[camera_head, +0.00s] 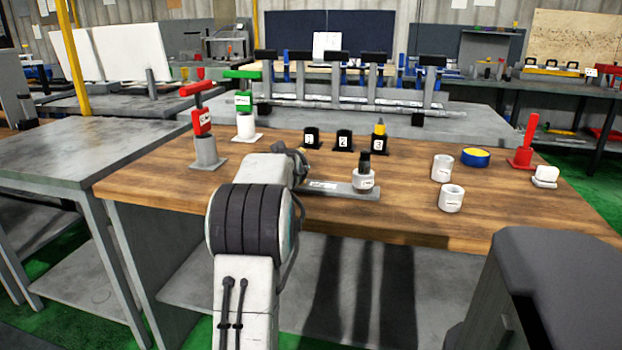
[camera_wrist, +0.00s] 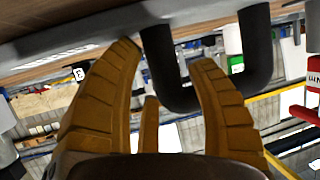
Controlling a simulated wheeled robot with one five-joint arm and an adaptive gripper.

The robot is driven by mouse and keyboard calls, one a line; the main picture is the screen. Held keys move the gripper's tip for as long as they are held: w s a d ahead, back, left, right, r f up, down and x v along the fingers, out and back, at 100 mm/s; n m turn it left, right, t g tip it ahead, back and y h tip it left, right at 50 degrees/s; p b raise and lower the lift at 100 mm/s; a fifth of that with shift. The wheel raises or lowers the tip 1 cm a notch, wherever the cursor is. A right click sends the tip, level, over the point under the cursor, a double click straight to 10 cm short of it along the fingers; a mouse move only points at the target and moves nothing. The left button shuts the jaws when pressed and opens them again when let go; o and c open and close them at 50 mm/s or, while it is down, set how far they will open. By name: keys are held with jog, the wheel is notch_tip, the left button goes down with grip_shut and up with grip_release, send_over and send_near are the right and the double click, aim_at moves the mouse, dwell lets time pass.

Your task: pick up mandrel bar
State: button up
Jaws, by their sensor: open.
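The flat grey bar (camera_head: 338,190) with a white label, which looks like the mandrel bar, lies on the wooden table. My arm hides its left end. In the wrist view, the bar (camera_wrist: 100,40) crosses the top, with a dark U-shaped handle (camera_wrist: 185,100) on it. My gripper (camera_wrist: 165,58) is open, its yellow-brown fingers around the handle's left leg. The right fingertip shows inside the U. I cannot tell whether any finger touches the handle. In the head view the gripper is mostly hidden behind my arm.
A red-and-grey stand (camera_head: 205,150) and numbered black blocks (camera_head: 344,141) are close by. White cylinders (camera_head: 451,198) stand to the right. The table's front right is clear.

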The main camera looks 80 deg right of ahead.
jog(key=shift+o, duration=0.3)
jog(key=c, duration=1.1)
jog(key=shift+r, duration=0.25)
